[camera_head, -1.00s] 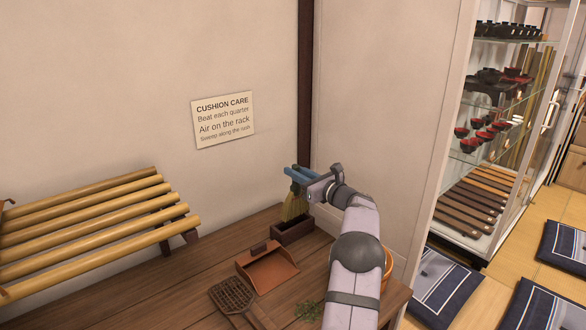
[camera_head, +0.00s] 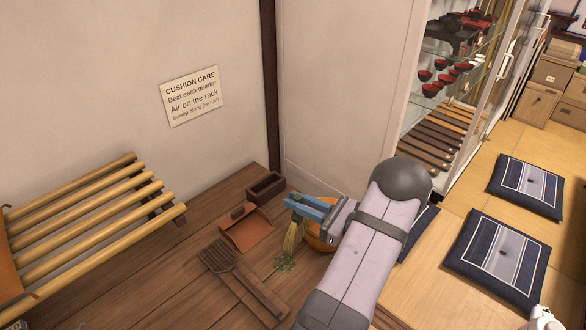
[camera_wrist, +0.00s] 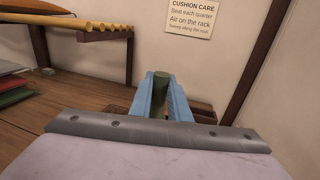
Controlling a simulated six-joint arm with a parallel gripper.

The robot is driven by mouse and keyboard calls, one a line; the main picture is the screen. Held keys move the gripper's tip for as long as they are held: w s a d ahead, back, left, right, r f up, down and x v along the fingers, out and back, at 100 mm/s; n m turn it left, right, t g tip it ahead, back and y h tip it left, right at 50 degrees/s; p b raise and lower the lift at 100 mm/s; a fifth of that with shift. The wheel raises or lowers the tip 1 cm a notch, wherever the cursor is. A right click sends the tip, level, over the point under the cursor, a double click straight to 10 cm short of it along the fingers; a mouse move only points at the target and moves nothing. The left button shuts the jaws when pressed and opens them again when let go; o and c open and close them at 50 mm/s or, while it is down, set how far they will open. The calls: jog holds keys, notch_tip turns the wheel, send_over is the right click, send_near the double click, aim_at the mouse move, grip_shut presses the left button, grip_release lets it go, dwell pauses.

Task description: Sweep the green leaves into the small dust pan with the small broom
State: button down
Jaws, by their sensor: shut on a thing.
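My gripper (camera_head: 306,207) has blue fingers and is shut on the small broom (camera_head: 292,236), whose straw-coloured bristles point down. The broom's green handle (camera_wrist: 160,82) shows between the fingers in the wrist view. The green leaves (camera_head: 284,264) lie in a small pile on the wooden table, right at the lower end of the bristles; I cannot tell whether they touch. The small brown dust pan (camera_head: 248,232) lies on the table to the left of the broom and leaves. The leaves and pan cannot be made out in the wrist view.
A dark wooden box (camera_head: 266,188) stands behind the pan. A woven beater (camera_head: 222,260) lies in front of the pan. An orange round container (camera_head: 322,238) is partly hidden behind my gripper. A bamboo rack (camera_head: 90,225) is at the left, and a wall closes the back.

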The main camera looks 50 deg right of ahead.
jog(key=s+a+f+b, duration=0.1)
jog(key=s+a+f, duration=0.3)
jog(key=s, duration=0.1)
jog(key=shift+f+b, duration=0.35)
jog(key=shift+b, duration=0.05)
jog(key=shift+a, duration=0.1)
notch_tip(320, 180, down, 6)
jog(key=b, duration=0.6)
jog(key=w+d+b+x, duration=0.1)
jog(key=d+x, duration=0.1)
jog(key=x, duration=0.9)
jog(key=d+b+x, duration=0.2)
jog(key=d+x, duration=0.1)
jog(key=x, duration=0.8)
notch_tip(320, 180, up, 7)
jog(key=s+p, duration=0.3)
jog(key=p, duration=0.2)
jog(key=shift+p, duration=0.4)
jog(key=shift+w, duration=0.1)
